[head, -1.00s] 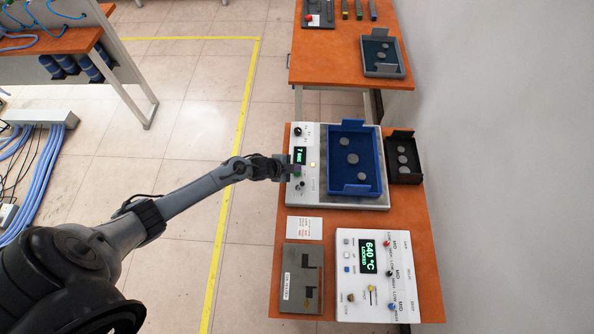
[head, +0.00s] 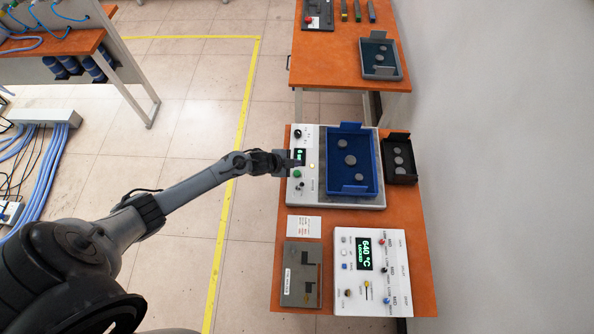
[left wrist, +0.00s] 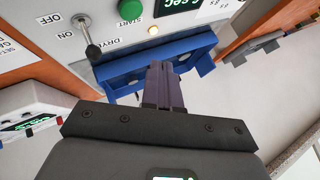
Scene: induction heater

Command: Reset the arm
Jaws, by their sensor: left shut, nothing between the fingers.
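My left arm comes in from the left in the head view. Its gripper (head: 291,163) is at the left edge of the white heater unit (head: 309,136), over or close to its panel beside the display (head: 299,156). In the left wrist view the fingers (left wrist: 161,85) are together and empty. They lie in front of the blue tray (left wrist: 195,50) in that view. The green START button (left wrist: 131,9), a lit yellow lamp (left wrist: 154,30) and an OFF/ON toggle switch (left wrist: 86,28) show above them. I cannot tell if the fingers touch anything. My right gripper is not seen.
The blue tray (head: 374,188) with grey discs sits on the heater unit. A black tray (head: 403,177) stands to its right. A control box (head: 391,256) reading 640 °C and a grey plate (head: 289,288) lie nearer. Open floor is left of the orange table (head: 424,270).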

